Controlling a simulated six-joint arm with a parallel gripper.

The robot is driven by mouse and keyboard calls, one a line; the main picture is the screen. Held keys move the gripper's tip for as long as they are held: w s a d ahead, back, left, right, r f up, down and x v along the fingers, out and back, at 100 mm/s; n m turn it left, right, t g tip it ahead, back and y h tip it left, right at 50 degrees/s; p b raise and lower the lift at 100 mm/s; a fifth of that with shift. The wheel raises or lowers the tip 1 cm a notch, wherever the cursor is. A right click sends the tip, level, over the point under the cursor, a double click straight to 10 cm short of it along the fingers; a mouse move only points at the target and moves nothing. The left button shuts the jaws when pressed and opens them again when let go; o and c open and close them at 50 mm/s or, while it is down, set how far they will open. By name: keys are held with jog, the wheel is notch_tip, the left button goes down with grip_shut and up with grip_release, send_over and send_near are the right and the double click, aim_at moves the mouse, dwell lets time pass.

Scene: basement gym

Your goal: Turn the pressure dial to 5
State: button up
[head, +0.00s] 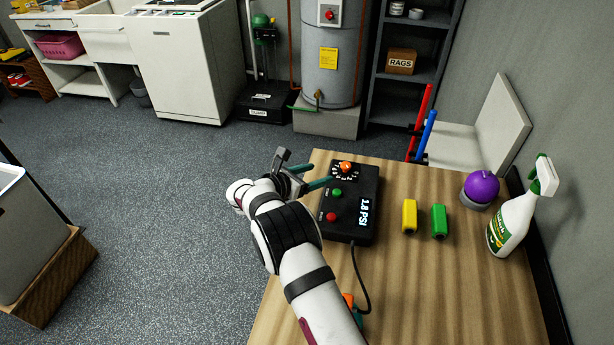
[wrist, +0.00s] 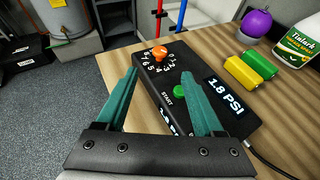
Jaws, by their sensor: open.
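The black pressure box (head: 362,190) stands on the wooden table, and its display reads 1.8 PSI. Its orange dial knob (head: 346,167) sits at the far end, ringed by white numbers; it also shows in the wrist view (wrist: 159,53). Which number the knob points to is too small to tell. A green START button (head: 337,193) and a red button (head: 331,216) lie nearer on the box. My gripper (head: 317,175) is open and empty at the box's left side. In the wrist view its teal fingertips (wrist: 160,73) are spread, short of the knob and apart from it.
A yellow block (head: 409,217) and a green block (head: 439,222) lie right of the box. A purple ball (head: 481,187) and a spray bottle (head: 514,220) stand further right. A black cable (head: 360,280) runs from the box's near end. The table's left edge is close to the box.

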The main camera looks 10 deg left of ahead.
aim_at(345, 165)
jog(key=v, duration=0.4)
jog(key=d+n+y, duration=0.1)
jog(key=d, duration=0.1)
jog(key=s+d+n+t+y, duration=0.1)
jog(key=d+n+y, duration=0.1)
jog(key=shift+s+d+r, duration=0.1)
jog(key=shift+d, duration=0.05)
jog(key=shift+d+f+y, duration=0.2)
jog(key=shift+f+y, duration=0.05)
jog(key=shift+y, duration=0.05)
jog(key=x, duration=1.5)
jog(key=shift+w+r, duration=0.25)
jog(key=shift+w, duration=0.05)
jog(key=shift+t, duration=0.3)
grip_shut()
